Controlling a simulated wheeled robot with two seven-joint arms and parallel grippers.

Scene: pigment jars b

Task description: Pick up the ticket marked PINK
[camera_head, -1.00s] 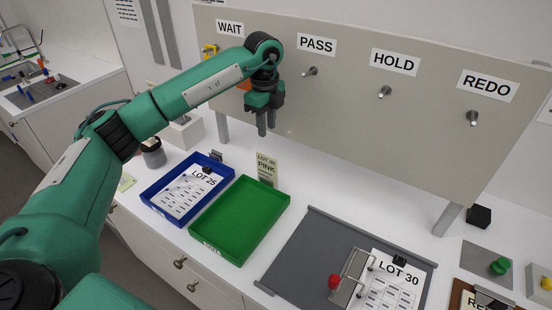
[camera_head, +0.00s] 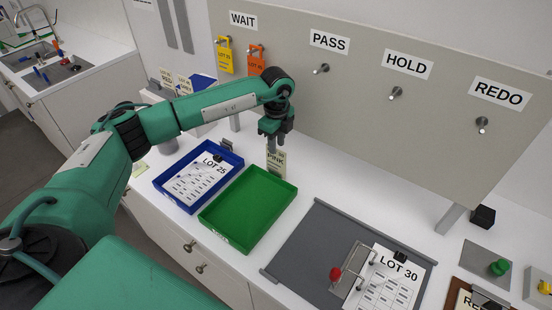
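The ticket marked PINK (camera_head: 277,166) is a pale cream card standing upright on the white counter, just behind the far corner of the green tray. My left gripper (camera_head: 271,148) points down right at the top of this ticket. Its fingers cover part of the ticket's upper edge, and whether they are apart or closed on it is too small to tell. My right gripper is out of view.
A green tray (camera_head: 213,231) is empty, beside a blue tray (camera_head: 165,194) holding a LOT 25 sheet. A grey mat (camera_head: 300,251) holds a LOT 30 clipboard (camera_head: 385,285). The peg board (camera_head: 360,130) rises behind, with yellow (camera_head: 225,60) and orange (camera_head: 256,62) tags under WAIT.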

